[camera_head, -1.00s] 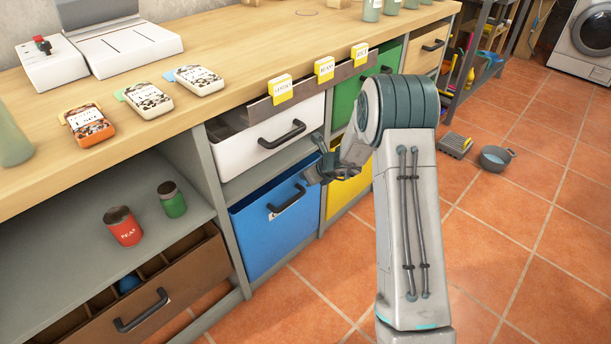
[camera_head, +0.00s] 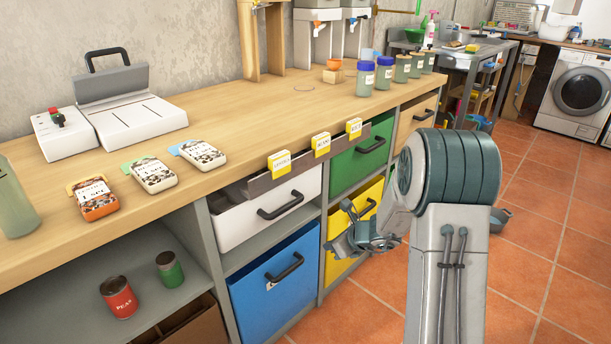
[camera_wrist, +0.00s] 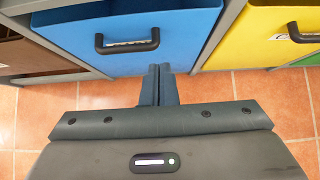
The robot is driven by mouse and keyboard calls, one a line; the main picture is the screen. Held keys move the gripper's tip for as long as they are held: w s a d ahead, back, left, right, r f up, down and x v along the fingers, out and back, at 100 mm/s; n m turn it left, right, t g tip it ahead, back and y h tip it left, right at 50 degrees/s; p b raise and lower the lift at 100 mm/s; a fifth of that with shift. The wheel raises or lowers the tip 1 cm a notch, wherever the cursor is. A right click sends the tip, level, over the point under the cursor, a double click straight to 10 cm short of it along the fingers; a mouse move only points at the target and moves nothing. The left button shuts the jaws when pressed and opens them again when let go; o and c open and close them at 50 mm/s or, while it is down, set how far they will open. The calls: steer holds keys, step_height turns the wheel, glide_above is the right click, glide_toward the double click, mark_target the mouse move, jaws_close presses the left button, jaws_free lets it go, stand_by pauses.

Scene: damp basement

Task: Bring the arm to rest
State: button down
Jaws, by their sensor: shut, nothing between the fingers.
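My gripper (camera_head: 345,240) hangs in front of the drawer unit, below the worktop edge, close to the yellow and blue drawers in the head view. In the wrist view its two fingers (camera_wrist: 158,75) are together, with nothing between them. They point toward the lower edge of the blue drawer (camera_wrist: 190,45). My arm is bent, with its elbow at the right of the head view. I cannot tell the exact gap between the fingers and the drawer fronts.
The worktop (camera_head: 245,110) holds a white machine (camera_head: 135,115), several label-bearing packs and several jars. A white drawer (camera_head: 265,215) and a yellow drawer (camera_head: 355,225) are near my gripper. A red can (camera_head: 118,297) and a green can (camera_head: 170,269) stand on the shelf. Tiled floor (camera_head: 545,245) is open at right.

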steer(key=s+a+r+n+g+p, duration=0.2)
steer(key=s+r+n+p, duration=0.5)
steer(key=r, duration=0.6)
steer(key=s+a+r+n+g+p, duration=0.1)
steer(key=s+a+r+n+p, duration=0.2)
steer(key=s+r+n+p, duration=0.65)
steer(key=s+d+r+n+h+p, duration=0.3)
steer(key=s+r+n+p, duration=0.2)
steer(key=r, duration=0.5)
steer(key=s+d+r+n+g+h+p, duration=0.1)
steer(key=s+d+r+n+h+p, duration=0.2)
steer(key=s+r+n+p, duration=0.3)
steer(key=s+d+r, duration=0.1)
steer(key=s+r, duration=0.2)
steer(key=r, duration=0.2)
steer(key=shift+r, duration=0.2)
